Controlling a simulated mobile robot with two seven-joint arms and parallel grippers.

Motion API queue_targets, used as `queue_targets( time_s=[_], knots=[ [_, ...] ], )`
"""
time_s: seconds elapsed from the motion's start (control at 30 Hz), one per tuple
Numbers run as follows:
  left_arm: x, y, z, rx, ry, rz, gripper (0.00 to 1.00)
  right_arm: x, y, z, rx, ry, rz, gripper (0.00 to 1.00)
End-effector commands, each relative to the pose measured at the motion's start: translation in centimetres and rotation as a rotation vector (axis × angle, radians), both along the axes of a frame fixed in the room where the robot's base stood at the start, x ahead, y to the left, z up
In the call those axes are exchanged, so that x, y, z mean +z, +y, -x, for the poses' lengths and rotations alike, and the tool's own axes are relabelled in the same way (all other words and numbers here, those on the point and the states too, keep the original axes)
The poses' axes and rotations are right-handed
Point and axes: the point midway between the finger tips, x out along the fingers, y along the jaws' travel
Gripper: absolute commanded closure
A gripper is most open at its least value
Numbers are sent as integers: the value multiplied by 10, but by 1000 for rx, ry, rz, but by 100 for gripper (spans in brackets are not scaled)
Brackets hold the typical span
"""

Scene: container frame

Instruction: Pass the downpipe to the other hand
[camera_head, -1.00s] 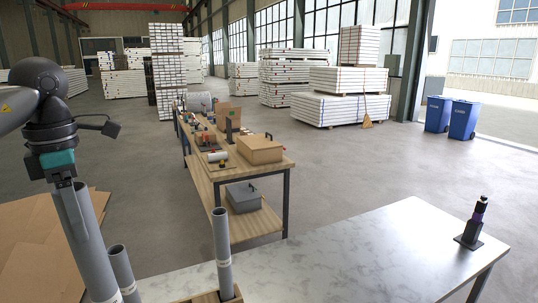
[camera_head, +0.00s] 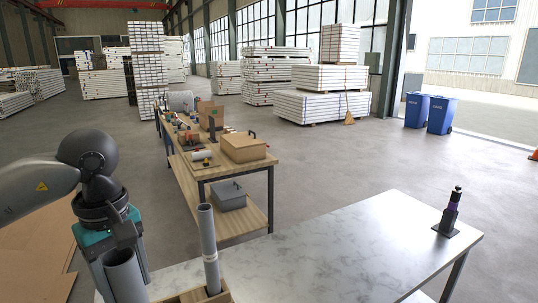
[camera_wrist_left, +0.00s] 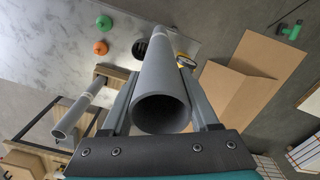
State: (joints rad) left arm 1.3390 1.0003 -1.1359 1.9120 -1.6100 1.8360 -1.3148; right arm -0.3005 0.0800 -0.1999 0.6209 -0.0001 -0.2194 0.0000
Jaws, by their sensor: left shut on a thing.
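A grey downpipe (camera_head: 124,277) is in my left gripper (camera_head: 121,240), low at the left of the head view. In the left wrist view the downpipe (camera_wrist_left: 163,75) lies between the two fingers, its open round end facing the camera. The left gripper (camera_wrist_left: 163,95) is shut on it. The far end of the downpipe is cut off or hidden in the head view. My right gripper is not in view.
Another grey pipe (camera_head: 208,245) stands upright in a wooden holder (camera_head: 218,296) on the marble table (camera_head: 370,240). Orange (camera_wrist_left: 100,48) and green (camera_wrist_left: 104,22) round things lie on the tabletop. The middle is clear.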

Motion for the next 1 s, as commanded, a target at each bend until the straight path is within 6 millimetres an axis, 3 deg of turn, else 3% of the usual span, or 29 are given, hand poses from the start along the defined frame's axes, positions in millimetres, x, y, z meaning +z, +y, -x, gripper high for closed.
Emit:
queue_targets(
  time_s=[0.2,0.5,0.77,1.0],
  knots=[
    [-28,-41,24,-492,2,2,100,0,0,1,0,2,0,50],
    [-49,-77,52,-942,-2,3,100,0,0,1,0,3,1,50],
    [-81,-76,52,-951,-2,1,100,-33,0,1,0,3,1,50],
    [-122,-76,52,-949,-1,0,100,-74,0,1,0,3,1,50]
  ],
)
